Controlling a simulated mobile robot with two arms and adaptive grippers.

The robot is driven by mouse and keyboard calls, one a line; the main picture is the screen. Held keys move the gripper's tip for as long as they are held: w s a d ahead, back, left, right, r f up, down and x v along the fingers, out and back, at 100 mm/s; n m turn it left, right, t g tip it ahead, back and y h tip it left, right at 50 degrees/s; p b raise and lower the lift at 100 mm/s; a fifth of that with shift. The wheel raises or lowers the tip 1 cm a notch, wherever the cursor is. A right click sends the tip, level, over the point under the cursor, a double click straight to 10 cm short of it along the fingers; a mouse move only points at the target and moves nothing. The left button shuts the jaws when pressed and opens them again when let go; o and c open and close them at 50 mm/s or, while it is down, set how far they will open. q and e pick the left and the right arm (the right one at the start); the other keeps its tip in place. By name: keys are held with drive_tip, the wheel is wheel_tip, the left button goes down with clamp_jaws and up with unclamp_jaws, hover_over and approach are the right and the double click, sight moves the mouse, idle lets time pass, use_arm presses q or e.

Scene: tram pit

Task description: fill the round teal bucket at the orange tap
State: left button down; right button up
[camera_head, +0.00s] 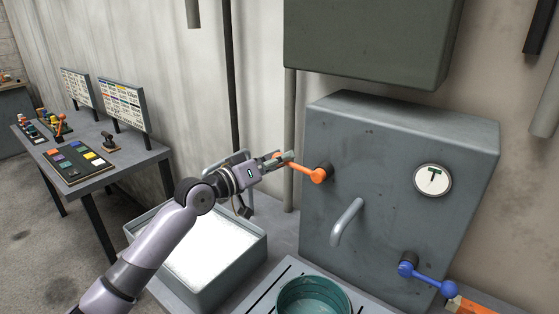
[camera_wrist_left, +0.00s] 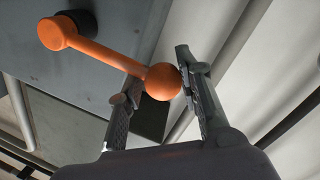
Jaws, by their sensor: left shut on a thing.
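The orange tap (camera_head: 306,170) is a lever on the left part of the grey cabinet's front, pointing left. My left gripper (camera_head: 279,159) is shut on the ball end of this lever. In the left wrist view, the orange lever (camera_wrist_left: 110,58) ends in a ball between the two fingers of my left gripper (camera_wrist_left: 163,82). The round teal bucket (camera_head: 314,297) stands on the slatted ledge below the curved grey spout (camera_head: 346,221), partly cut off by the lower edge. I cannot see any water running from the spout. My right gripper is not in view.
A blue lever (camera_head: 428,278) and a round gauge (camera_head: 432,180) are on the cabinet (camera_head: 385,130) to the right. A grey basin (camera_head: 212,283) stands left of the bucket, behind my left arm. A table (camera_head: 110,172) with control panels is at the far left.

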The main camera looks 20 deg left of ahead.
sight(288, 162)
use_arm(q)
drive_tip(key=shift+s+d+m, duration=0.15)
drive_tip(key=shift+d+m, duration=0.15)
drive_tip(key=shift+d, duration=0.05)
drive_tip(key=r+m+p, duration=0.1)
drive_tip(key=r+m, duration=0.1)
drive_tip(key=r+m+p, duration=0.1)
drive_tip(key=shift+s+d+g+p, duration=0.15)
drive_tip(key=shift+d+g+p, duration=0.15)
drive_tip(key=shift+d, duration=0.05)
drive_tip(key=shift+s+d+r+m+y+p, duration=0.1)
drive_tip(key=shift+d+r+m+y+p, duration=0.25)
drive_tip(key=shift+r+m+p, duration=0.45)
drive_tip(key=shift+s+d+m, duration=0.1)
drive_tip(key=shift+d+m, duration=0.15)
drive_tip(key=shift+m, duration=0.35)
drive_tip(key=c, duration=1.5)
unclamp_jaws()
drive_tip(key=o, duration=0.8)
drive_tip(key=shift+d+r, duration=0.1)
drive_tip(key=shift+r, duration=0.25)
drive_tip(key=shift+c, duration=0.2)
